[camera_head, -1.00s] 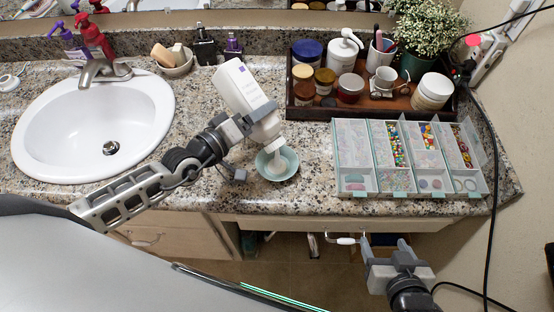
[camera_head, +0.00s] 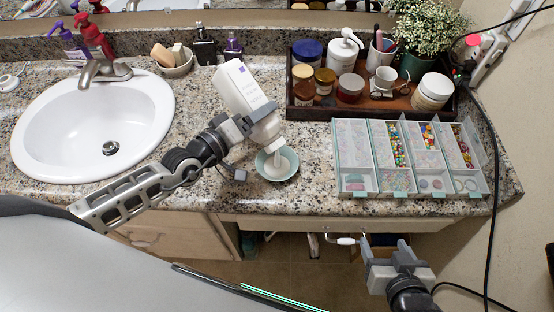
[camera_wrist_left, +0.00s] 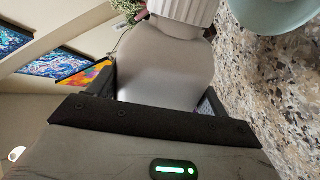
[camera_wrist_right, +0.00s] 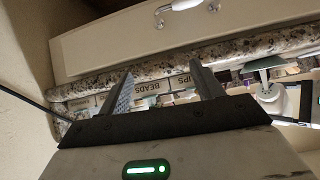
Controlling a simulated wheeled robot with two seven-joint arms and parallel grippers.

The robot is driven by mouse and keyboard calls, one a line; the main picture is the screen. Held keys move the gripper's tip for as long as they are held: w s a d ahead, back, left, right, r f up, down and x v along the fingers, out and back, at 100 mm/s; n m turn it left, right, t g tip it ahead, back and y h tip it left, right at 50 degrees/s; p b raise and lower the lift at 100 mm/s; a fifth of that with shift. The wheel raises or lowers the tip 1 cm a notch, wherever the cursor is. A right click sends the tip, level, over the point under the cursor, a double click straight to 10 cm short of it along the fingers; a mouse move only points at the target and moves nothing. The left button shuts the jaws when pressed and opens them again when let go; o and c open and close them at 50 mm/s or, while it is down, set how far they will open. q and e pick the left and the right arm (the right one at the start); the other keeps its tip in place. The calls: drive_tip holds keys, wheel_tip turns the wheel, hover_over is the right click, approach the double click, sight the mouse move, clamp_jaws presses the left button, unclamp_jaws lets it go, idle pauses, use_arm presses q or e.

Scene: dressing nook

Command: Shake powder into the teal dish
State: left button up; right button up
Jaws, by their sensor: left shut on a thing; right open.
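A white powder bottle (camera_head: 241,88) is tilted with its cap end down, just above the teal dish (camera_head: 278,179). My left gripper (camera_head: 252,122) is shut on the bottle near its lower end. White powder (camera_head: 284,168) shows inside the dish, and a pale streak runs from the cap toward it. In the left wrist view the bottle (camera_wrist_left: 165,65) fills the jaws, with its ribbed white cap at the top and part of the dish (camera_wrist_left: 275,14) at the upper right. My right gripper (camera_head: 384,248) is open and empty, below the counter's front edge.
A sink (camera_head: 95,125) is at the left. A bead organizer (camera_head: 410,195) with open lids lies right of the dish. A wooden tray (camera_head: 325,113) of jars stands behind it. The right gripper faces a drawer front (camera_wrist_right: 120,42) with a white handle.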

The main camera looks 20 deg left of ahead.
use_arm(q)
drive_tip(key=shift+r, duration=0.35)
